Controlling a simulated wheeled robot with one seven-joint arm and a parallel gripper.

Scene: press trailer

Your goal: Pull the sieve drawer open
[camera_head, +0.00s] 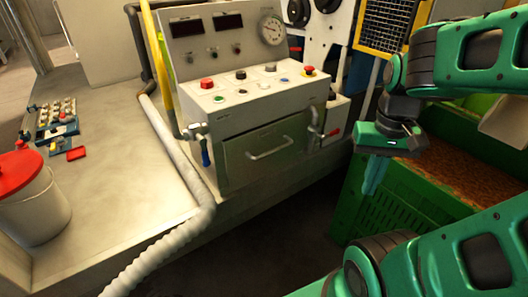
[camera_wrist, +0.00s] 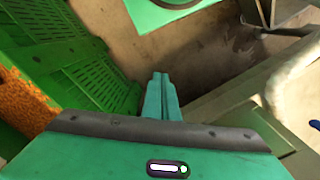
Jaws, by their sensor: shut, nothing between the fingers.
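My gripper (camera_head: 370,188) points down to the right of the drawer, above the near side of the green crate and apart from the handle. Its two teal fingers lie together with nothing between them, as the wrist view also shows (camera_wrist: 160,76). At the right edge of the wrist view is a pale curved piece (camera_wrist: 283,82); I cannot tell if it is the hose or a handle.
A green crate (camera_head: 385,205) of brown grain stands at the right; its wall shows in the wrist view (camera_wrist: 85,68). Valves (camera_head: 204,150) flank the drawer. A pale ribbed hose (camera_head: 185,170) runs at the left. A white bucket with red lid (camera_head: 18,172) stands farther left.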

